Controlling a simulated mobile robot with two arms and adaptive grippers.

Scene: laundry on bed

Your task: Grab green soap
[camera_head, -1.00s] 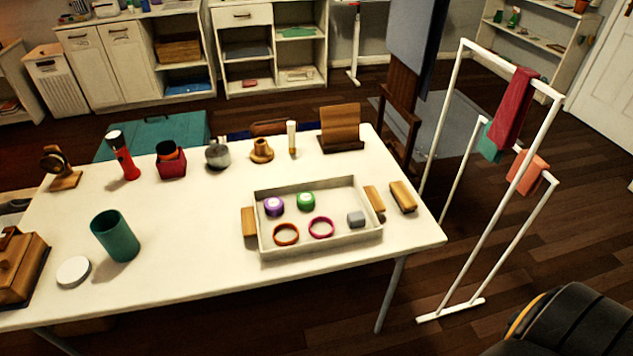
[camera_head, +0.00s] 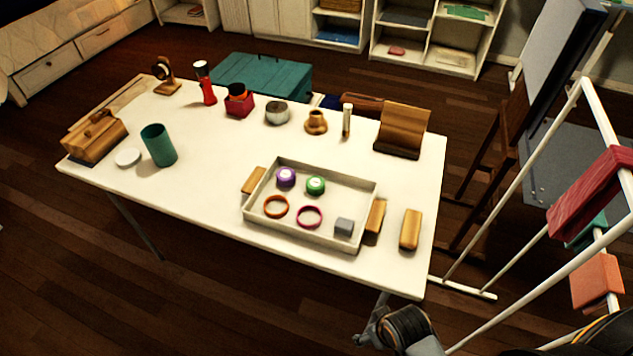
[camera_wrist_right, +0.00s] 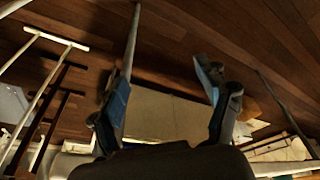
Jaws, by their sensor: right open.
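The green round soap (camera_head: 316,185) lies in a white tray (camera_head: 292,236) on the white table (camera_head: 205,205), beside a purple round piece (camera_head: 287,177). My right gripper (camera_head: 372,330) shows at the bottom of the head view, low in front of the table's near right corner and well apart from the soap. In the right wrist view my right gripper (camera_wrist_right: 168,85) is open with nothing between its fingers. The soap does not show in the wrist view. My left gripper is not in view.
The tray also holds an orange ring (camera_head: 276,206), a magenta ring (camera_head: 309,217) and a grey cube (camera_head: 344,227). Wooden blocks flank it. A white drying rack (camera_head: 530,243) with cloths stands right of the table. The table's front left is clear.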

